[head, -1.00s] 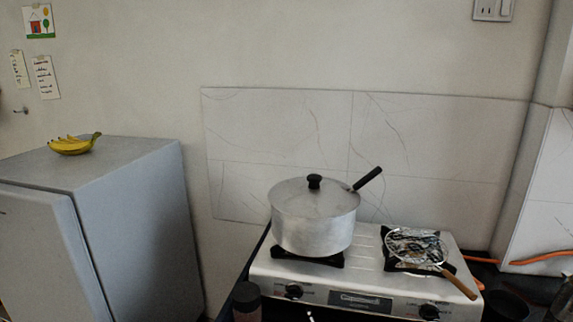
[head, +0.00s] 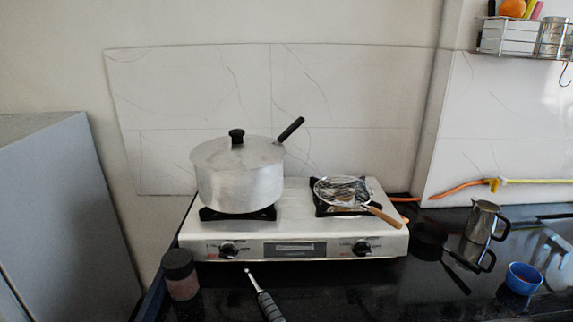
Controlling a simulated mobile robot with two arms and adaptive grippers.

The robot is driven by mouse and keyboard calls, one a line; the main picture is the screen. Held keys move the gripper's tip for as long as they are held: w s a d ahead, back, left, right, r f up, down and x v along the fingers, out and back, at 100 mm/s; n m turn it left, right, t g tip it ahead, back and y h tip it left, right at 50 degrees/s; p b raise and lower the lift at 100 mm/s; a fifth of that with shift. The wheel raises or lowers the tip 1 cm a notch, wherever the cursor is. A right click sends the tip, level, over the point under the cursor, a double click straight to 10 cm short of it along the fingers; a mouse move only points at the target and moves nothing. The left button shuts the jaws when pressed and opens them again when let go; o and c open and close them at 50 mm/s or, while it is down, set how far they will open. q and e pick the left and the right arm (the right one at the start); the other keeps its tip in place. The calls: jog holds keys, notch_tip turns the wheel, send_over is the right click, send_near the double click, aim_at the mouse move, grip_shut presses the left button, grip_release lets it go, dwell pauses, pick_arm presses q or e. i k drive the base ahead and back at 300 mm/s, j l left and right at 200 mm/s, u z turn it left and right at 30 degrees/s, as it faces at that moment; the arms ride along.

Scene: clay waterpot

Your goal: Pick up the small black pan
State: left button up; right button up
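A small black pan (head: 428,238) sits on the dark counter just right of the stove. Its black handle (head: 457,277) points toward the front right. The pan is dark against the dark counter, so its outline is hard to make out. Neither of my grippers shows in the head view.
A two-burner stove (head: 230,245) bears a lidded silver pot (head: 237,180) and a round wire rack (head: 341,190) with a wooden handle. A metal pitcher (head: 480,222) and blue bowl (head: 522,279) stand right of the pan. A dark-lidded jar (head: 181,280) and a black-handled utensil (head: 268,306) are in front.

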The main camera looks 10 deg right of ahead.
aim_at(429, 236)
jog(key=k+z, duration=0.1)
jog(key=z, duration=1.35)
jog(key=i+l+u, duration=0.15)
jog(key=l, duration=0.25)
jog(key=i+l+u, duration=0.15)
jog(key=l, duration=0.25)
jog(key=i+l+u, duration=0.15)
jog(key=l, duration=0.25)
jog(key=k, duration=0.05)
